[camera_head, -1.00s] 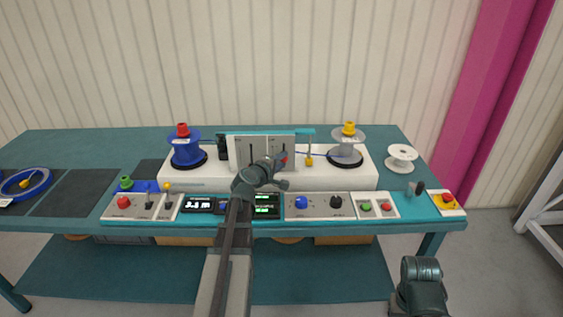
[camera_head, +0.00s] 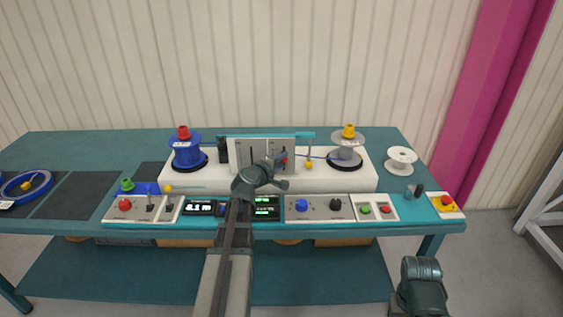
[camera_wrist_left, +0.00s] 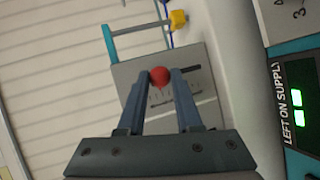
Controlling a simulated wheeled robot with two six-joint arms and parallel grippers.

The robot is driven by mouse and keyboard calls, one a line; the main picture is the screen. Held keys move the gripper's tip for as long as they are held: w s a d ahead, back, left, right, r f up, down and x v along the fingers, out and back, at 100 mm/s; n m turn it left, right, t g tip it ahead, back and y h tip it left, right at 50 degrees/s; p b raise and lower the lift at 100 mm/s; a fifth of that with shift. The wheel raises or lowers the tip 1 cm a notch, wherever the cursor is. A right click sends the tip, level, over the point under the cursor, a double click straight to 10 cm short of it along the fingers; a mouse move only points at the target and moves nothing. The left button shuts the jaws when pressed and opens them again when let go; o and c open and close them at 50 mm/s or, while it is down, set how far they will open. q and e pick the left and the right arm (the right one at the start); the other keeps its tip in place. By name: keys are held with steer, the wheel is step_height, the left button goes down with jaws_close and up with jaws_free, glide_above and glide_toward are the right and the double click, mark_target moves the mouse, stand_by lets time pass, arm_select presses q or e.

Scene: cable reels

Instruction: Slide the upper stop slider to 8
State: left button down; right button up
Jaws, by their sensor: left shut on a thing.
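A grey upright panel (camera_head: 246,153) with dark vertical slots and scale marks stands at the middle of the white machine. A red slider knob (camera_head: 284,157) sits at the panel's right side. In the left wrist view the red knob (camera_wrist_left: 159,76) is between the fingertips of my left gripper (camera_wrist_left: 160,78), in front of the slotted panel (camera_wrist_left: 130,72). My left gripper is shut on it. A dark slot runs on from the knob. The scale's figures are too small and blurred to read. In the head view my left arm hides the panel's lower part.
A blue reel (camera_head: 187,155) stands left of the panel and a grey reel (camera_head: 345,155) right, with blue cable between. A yellow piece (camera_head: 309,164) hangs beside the panel. Displays (camera_head: 199,208), buttons and switches line the front. My right arm shows at lower right.

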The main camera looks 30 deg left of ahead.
arm_select(q)
steer(key=shift+r+p, duration=0.75)
steer(key=shift+r, duration=0.15)
arm_select(e)
steer(key=shift+r, duration=0.9)
arm_select(q)
steer(key=c, duration=0.5)
jaws_free()
